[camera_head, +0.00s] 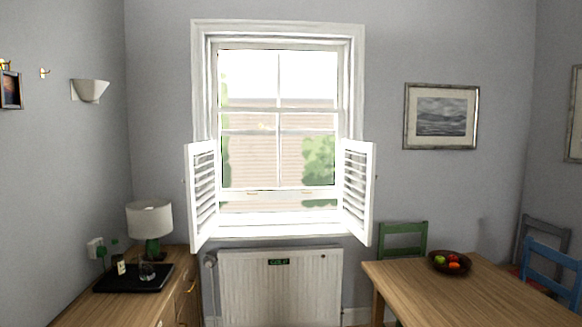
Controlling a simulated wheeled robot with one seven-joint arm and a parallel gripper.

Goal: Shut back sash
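The sash window (278,120) is in the middle of the back wall in the head view, in a white frame (199,80). Its lower sash has a white bottom rail (279,190) with two small brass-coloured fittings on it. The rail stands a little above the white sill (280,218), and a strip of the outside shows in the gap below it, so the sash is partly raised. My gripper is not in view.
Louvred shutters stand open into the room at left (202,193) and right (357,190). A radiator (280,288) is below the sill. A wooden sideboard (75,312) with a lamp (150,220) is at left; a table (470,290) with a fruit bowl (437,267) and chairs is at right.

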